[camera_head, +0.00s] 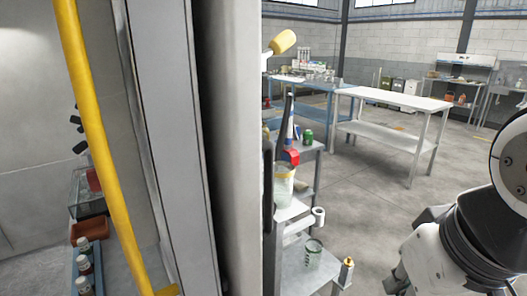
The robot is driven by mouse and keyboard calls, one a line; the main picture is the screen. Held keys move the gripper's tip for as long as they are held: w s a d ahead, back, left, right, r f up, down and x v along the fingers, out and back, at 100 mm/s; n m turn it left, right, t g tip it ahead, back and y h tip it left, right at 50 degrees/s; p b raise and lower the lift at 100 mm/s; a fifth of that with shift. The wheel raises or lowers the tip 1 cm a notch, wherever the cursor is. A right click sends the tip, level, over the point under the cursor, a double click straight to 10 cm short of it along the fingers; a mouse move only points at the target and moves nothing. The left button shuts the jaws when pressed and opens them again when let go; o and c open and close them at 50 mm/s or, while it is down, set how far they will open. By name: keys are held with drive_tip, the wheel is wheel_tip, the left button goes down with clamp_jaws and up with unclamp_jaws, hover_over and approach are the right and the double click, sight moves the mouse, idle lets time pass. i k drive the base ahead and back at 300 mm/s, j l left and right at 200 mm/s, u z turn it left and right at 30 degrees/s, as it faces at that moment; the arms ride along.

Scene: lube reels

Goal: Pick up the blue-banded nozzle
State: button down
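I cannot pick out the blue-banded nozzle for certain. A dark, slim, upright tapered thing (288,108) with blue and white just below it stands by the grey shelf unit, near the edge of the large pale panel. It is too small to tell whether it is the nozzle. Part of my arm (470,240), white with black joints, fills the lower right. My gripper is not in view.
A pale panel (225,150) and a yellow pipe (85,120) block the left. The grey shelf unit (310,265) holds a bucket (283,186), a green can (308,136) and a paper roll (319,214). A white table (395,98) stands behind. Floor between them and my arm is clear.

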sight(289, 154)
drive_tip(key=i+l+z, duration=1)
drive_tip(key=i+z, duration=0.15)
drive_tip(key=z, duration=0.15)
drive_tip(key=i+z, duration=0.45)
drive_tip(key=i+u, duration=0.15)
drive_tip(key=i, duration=0.7)
drive_tip(key=i+l+u, duration=0.15)
drive_tip(key=i, duration=0.65)
drive_tip(key=i+u, duration=0.4)
drive_tip(key=i, duration=0.15)
drive_tip(key=i+l+u, duration=0.15)
drive_tip(key=i+u, duration=0.3)
drive_tip(key=i+j+u, duration=0.15)
drive_tip(key=u, duration=0.35)
drive_tip(key=i+u, duration=0.3)
drive_tip(key=u, duration=0.2)
drive_tip(key=i+u, duration=0.25)
drive_tip(key=u, duration=0.25)
drive_tip(key=i+l+u, duration=0.25)
drive_tip(key=u, duration=0.25)
